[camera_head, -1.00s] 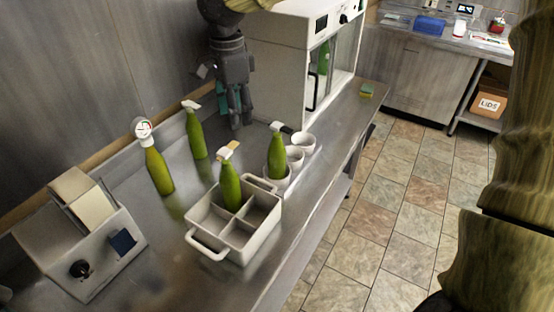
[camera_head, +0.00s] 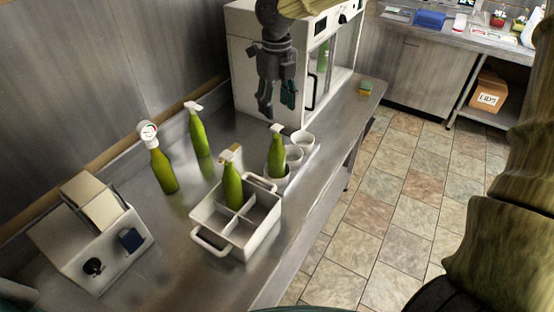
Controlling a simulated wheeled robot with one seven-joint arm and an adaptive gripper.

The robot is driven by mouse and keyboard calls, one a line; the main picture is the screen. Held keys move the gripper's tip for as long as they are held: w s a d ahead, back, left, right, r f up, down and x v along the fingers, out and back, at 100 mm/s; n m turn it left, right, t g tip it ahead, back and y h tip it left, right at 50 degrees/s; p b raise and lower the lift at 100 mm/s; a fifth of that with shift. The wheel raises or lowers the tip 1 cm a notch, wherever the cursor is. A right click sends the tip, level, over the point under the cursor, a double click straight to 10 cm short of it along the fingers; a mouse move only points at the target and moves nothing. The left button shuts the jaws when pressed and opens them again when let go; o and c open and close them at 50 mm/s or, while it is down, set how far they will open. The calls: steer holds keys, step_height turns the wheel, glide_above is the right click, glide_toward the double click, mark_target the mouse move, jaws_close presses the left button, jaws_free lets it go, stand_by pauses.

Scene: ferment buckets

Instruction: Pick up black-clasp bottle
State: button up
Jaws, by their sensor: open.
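The black-clasp bottle (camera_head: 278,158) is green with a white-and-black top. It stands upright at the near round cup in a row of white cups, right of the middle of the counter; its base is hidden by the cup. My gripper (camera_head: 276,108) is open and empty, pointing down above and behind this bottle, in front of the white cabinet. Another green bottle (camera_head: 232,185) with a tan-and-white top stands in the divided white caddy (camera_head: 210,232). A green bottle with a white top (camera_head: 199,135) and one with a round gauge (camera_head: 162,170) stand on the counter at the left.
A white cabinet with a glass door (camera_head: 262,60) stands behind my gripper. White cups (camera_head: 302,138) line the counter's right side. A white box with a black knob (camera_head: 115,255) is at the lower left. The steel counter (camera_head: 330,165) has a free strip along its right edge.

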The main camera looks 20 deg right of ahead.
mark_target(277, 127)
steer(key=shift+d+m, duration=0.35)
steer(key=shift+m, duration=0.15)
steer(key=shift+f, duration=0.35)
step_height(277, 127, down, 5)
steer(key=shift+f+p, duration=0.1)
steer(key=shift+p, duration=0.7)
steer(key=shift+w+a+f+p, duration=0.15)
steer(key=shift+f+p, duration=0.45)
steer(key=shift+f, duration=0.65)
steer(key=shift+w+d+f+p, duration=0.1)
steer(key=shift+w+f+p, duration=0.15)
steer(key=shift+f+p, duration=0.7)
steer(key=shift+f+b, duration=0.3)
steer(key=shift+b, duration=0.05)
steer(key=shift+a, duration=0.1)
jaws_close()
